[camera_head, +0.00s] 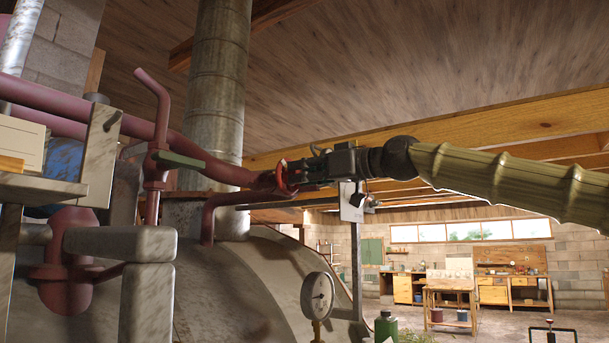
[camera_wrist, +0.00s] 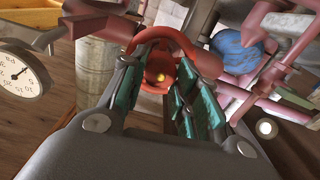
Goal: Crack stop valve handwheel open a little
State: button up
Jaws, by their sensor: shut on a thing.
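The stop valve handwheel (camera_head: 282,177) is a small red wheel on the end of a dark red pipe in the head view. In the wrist view the handwheel (camera_wrist: 186,50) is an orange-red ring with a brass-coloured centre, just ahead of the fingers. My gripper (camera_head: 292,174) reaches it from the right, its fingertips at the wheel. In the wrist view my gripper (camera_wrist: 165,85) has green-padded fingers standing apart on either side of the wheel's near part, shut on the wheel. The exact contact points are partly hidden by the fingers.
A dial gauge (camera_head: 318,295) stands below the gripper, in front of the rounded grey still body (camera_head: 235,290). Dark red pipes (camera_head: 160,130) and a green lever (camera_head: 180,160) lie to the left. A metal flue (camera_head: 218,80) rises behind. A wooden workbench (camera_head: 450,300) stands far back right.

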dwell(0.4)
jog(key=o, duration=1)
jog(key=shift+d, duration=0.1)
jog(key=v, duration=1.2)
jog(key=shift+d+f, duration=0.1)
jog(key=shift+f, duration=0.05)
